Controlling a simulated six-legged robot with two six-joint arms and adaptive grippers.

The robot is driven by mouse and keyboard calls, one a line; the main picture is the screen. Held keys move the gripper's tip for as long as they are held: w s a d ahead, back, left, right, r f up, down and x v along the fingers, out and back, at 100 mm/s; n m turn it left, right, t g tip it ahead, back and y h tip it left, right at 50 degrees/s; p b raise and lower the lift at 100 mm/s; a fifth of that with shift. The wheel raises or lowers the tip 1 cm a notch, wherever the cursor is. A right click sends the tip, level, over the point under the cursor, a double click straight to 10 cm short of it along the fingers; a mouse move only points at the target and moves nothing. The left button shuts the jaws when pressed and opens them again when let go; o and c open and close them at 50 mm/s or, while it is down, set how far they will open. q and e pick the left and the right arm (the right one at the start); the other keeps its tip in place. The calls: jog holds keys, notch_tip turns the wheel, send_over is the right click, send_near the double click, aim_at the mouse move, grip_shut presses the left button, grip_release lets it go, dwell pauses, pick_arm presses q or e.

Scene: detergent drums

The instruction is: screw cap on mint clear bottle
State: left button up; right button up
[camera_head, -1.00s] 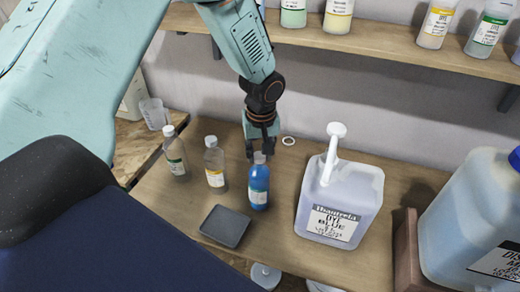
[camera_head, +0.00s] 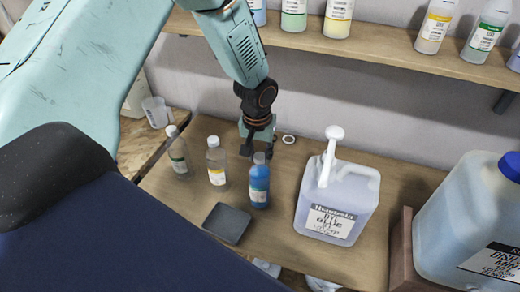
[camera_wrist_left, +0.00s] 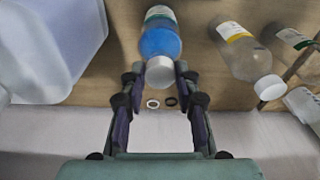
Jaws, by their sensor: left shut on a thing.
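A small bottle of blue liquid (camera_head: 259,186) with a green-and-white label stands upright on the wooden table. It also shows in the left wrist view (camera_wrist_left: 160,38). Its grey cap (camera_wrist_left: 160,71) sits at the bottle's mouth, between the fingers of my left gripper (camera_head: 258,147). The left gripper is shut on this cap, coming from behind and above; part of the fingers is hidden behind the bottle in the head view. A clear capped bottle with a green label (camera_head: 178,155) stands further left. I cannot read which bottle is mint. My right gripper is not in view.
A clear yellow-label bottle (camera_head: 216,165) stands close left of the blue one. A dark square tray (camera_head: 227,223) lies in front. A large jug (camera_head: 335,200) stands right, and a big blue-capped drum (camera_head: 465,225) beyond. A white ring (camera_head: 288,139) lies behind. A shelf (camera_head: 380,55) holds bottles.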

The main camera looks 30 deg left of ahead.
pick_arm(q)
jog(key=shift+m, duration=0.5)
jog(key=shift+m+p, duration=0.4)
jog(key=shift+m, duration=0.4)
jog(key=shift+a+f+m+h, duration=0.15)
jog(key=shift+m+h, duration=0.15)
jog(key=shift+m, duration=0.5)
jog(key=shift+m+b, duration=0.5)
jog(key=shift+m, duration=0.6)
jog(key=o, duration=0.5)
jog(key=shift+o, duration=0.2)
jog(key=shift+r+p, duration=0.25)
jog(key=shift+p, duration=0.05)
